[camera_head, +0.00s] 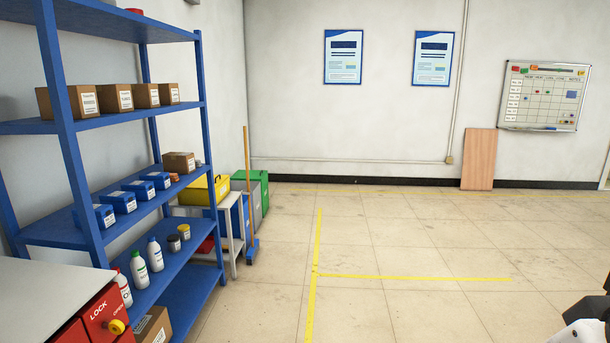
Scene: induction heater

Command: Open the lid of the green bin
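The green bin (264,190) stands on the floor at the far end of the blue shelf, against the back wall. Its green top looks closed. Its front and left side are partly hidden by a grey bin, a wooden broom handle and a small table. A black and white piece, apparently part of my arm, shows at the lower right edge, far from the bin. No gripper fingertips can be made out.
The blue shelf (183,119) with boxes and bottles lines the left side. A small table with a yellow toolbox (201,191) and a broom (248,170) stand before the bins. A red cabinet (98,316) is near left. The tiled floor (400,235) is clear.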

